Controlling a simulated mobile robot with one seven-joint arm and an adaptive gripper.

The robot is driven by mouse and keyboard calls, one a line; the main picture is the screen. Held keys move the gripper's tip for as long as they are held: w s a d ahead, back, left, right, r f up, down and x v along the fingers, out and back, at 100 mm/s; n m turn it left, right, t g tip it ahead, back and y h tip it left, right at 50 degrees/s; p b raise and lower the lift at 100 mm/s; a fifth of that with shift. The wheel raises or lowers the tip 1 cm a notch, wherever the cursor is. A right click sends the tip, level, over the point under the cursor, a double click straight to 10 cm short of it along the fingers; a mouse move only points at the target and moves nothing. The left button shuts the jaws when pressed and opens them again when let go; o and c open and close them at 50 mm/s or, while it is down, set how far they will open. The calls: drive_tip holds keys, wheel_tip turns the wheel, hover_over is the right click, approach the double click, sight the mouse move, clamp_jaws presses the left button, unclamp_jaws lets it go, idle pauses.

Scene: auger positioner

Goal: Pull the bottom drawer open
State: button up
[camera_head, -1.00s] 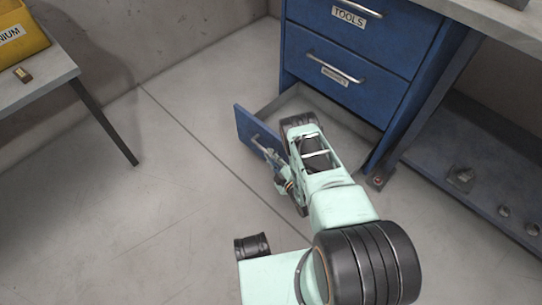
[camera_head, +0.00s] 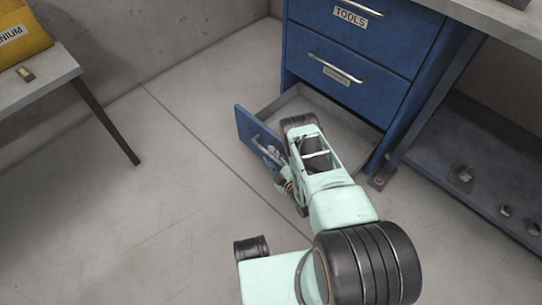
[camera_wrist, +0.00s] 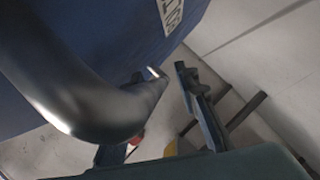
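The bottom drawer (camera_head: 252,127) of the blue cabinet stands pulled out, its front panel well clear of the cabinet and its tray partly visible behind. My arm hides part of the drawer. My gripper (camera_head: 272,157) is at the outer face of the drawer front, beside its handle. In the wrist view, the grey bar handle (camera_wrist: 85,105) looms large at the left against the blue front. The gripper's fingertips (camera_wrist: 170,78) show a gap with nothing visible between them. I cannot tell whether the handle touches a finger.
Two upper drawers of the blue cabinet (camera_head: 345,75) are shut; the top one is labelled TOOLS. A table with a yellow bin (camera_head: 22,35) stands at the left. A low blue shelf (camera_head: 480,185) with small parts is at the right. The floor left of the drawer is clear.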

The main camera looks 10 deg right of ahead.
wheel_tip(320, 180, up, 10)
idle(0.6)
idle(0.4)
